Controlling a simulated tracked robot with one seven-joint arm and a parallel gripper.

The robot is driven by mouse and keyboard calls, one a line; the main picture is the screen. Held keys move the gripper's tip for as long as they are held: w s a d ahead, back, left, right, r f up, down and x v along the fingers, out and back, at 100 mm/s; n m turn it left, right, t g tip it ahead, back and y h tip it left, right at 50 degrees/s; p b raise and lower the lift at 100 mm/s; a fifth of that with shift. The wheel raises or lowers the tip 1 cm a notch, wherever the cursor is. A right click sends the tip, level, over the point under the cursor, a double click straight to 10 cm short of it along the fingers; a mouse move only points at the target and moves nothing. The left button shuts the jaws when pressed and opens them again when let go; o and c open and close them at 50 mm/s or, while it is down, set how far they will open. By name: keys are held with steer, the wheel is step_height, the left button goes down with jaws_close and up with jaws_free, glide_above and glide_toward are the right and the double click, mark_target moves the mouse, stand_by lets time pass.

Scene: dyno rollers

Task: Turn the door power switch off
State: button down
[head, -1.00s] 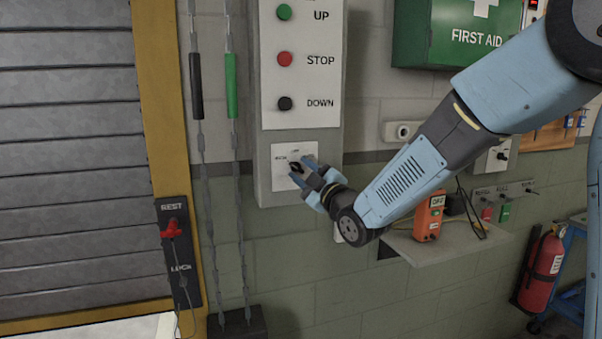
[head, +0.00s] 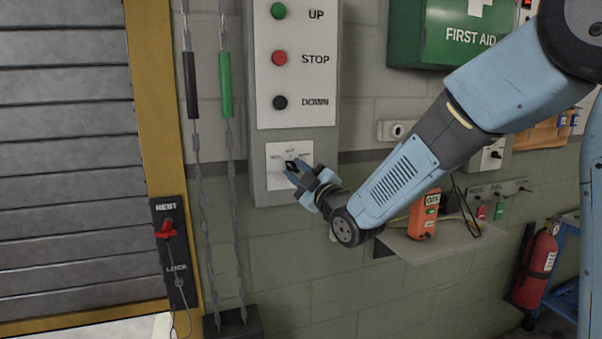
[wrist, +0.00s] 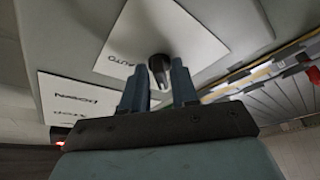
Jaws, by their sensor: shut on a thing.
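The door power switch is a black knob on a white plate (head: 274,174) low on the grey door control panel. The plate has small labels; one reads AUTO in the wrist view (wrist: 190,38), where it appears upside down. My gripper (head: 292,167) is at the plate, its fingers closed around the knob. In the wrist view the dark knob (wrist: 158,64) sits between the two blue fingertips (wrist: 159,80). My fingers partly hide the knob in the head view, so its exact pointing direction is unclear.
Above the switch are the UP (head: 278,11), STOP (head: 279,58) and DOWN (head: 280,102) buttons. Chains (head: 232,170) hang left, beside the roller door (head: 65,150). A shelf (head: 430,246) with an orange remote (head: 424,216) stands right, below my forearm.

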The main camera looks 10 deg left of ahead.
steer(key=m, duration=0.2)
steer(key=m+t, duration=0.1)
steer(key=m, duration=0.1)
steer(key=m+t, duration=0.1)
steer(key=shift+a+r+m+h, duration=0.1)
steer(key=shift+a+m+h, duration=0.15)
steer(key=shift+m+h, duration=0.15)
steer(key=m+t+h, duration=0.1)
steer(key=m, duration=0.2)
steer(key=m+t+h, duration=0.1)
steer(key=m+t, duration=0.1)
steer(key=m, duration=0.2)
steer(key=shift+h, duration=0.4)
steer(key=shift+m, duration=0.3)
steer(key=c, duration=1.2)
jaws_free()
steer(key=shift+o, duration=0.2)
steer(key=shift+s+f, duration=0.15)
steer(key=shift+f, duration=0.05)
